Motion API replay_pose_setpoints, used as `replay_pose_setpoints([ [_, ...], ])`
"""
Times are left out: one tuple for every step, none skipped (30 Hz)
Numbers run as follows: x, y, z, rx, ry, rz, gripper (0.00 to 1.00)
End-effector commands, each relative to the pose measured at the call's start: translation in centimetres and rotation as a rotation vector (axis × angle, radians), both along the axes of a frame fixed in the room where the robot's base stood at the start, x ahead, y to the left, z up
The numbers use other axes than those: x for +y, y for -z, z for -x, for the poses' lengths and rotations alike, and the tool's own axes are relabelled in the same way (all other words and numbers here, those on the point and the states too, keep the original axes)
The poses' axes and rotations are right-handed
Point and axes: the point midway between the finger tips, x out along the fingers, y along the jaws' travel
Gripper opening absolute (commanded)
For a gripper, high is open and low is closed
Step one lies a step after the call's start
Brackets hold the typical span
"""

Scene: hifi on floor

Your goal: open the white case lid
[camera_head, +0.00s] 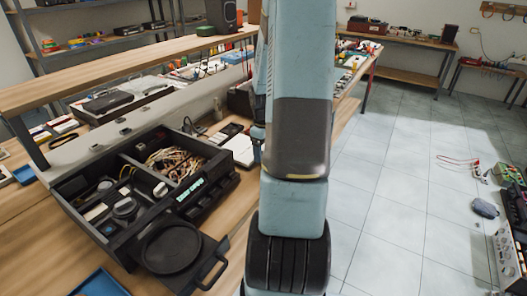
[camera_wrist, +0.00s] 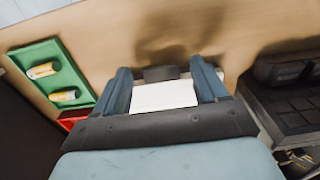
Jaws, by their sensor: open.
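A white, flat-topped object, likely the white case (camera_head: 241,148), sits on the wooden bench just left of my arm in the head view. My arm hides its right part. In the wrist view a white surface (camera_wrist: 165,96) shows between the fingers of my gripper (camera_wrist: 165,85), with a small dark block at its far edge. White edges also show just outside the fingers. My gripper is open, one blue finger on each side of the white surface. I cannot tell whether the fingers touch it. No raised lid shows on it.
A large open black case (camera_head: 185,222) with cables and tools stands on the bench to the left. In the wrist view a green tray (camera_wrist: 42,56) with two yellow-and-white cylinders lies left, and black equipment (camera_wrist: 285,108) right. Bare wood lies beyond the gripper.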

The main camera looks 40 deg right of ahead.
Motion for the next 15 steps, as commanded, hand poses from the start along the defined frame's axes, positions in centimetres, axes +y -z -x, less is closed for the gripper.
replay_pose_setpoints([
  [0.03, 0.20, -0.01, 0.000, -0.001, 0.000, 0.72],
  [0.02, 0.27, -0.02, 0.000, 0.000, 0.000, 0.72],
  [0.01, 0.33, -0.02, -0.001, 0.000, 0.001, 0.72],
  [0.01, 0.36, -0.02, -0.001, 0.000, 0.001, 0.72],
  [0.01, 0.37, -0.02, -0.001, 0.000, 0.001, 0.72],
  [-0.01, 0.38, -0.01, -0.001, 0.000, 0.001, 0.72],
  [-0.01, 0.38, -0.01, -0.001, 0.000, 0.001, 0.72],
  [-0.01, 0.37, -0.01, -0.001, 0.000, 0.001, 0.72],
  [0.00, 0.37, -0.01, -0.001, 0.000, 0.001, 0.72],
  [-0.01, 0.37, -0.01, -0.001, 0.000, 0.001, 0.72],
  [-0.01, 0.37, -0.01, -0.001, 0.000, 0.001, 0.71],
  [0.00, 0.36, 0.00, -0.001, 0.000, 0.001, 0.68],
  [0.00, 0.36, 0.00, -0.001, 0.000, 0.001, 0.65],
  [-0.01, 0.36, 0.00, -0.001, 0.000, 0.001, 0.62],
  [0.00, 0.36, 0.00, -0.001, 0.000, 0.001, 0.58],
])
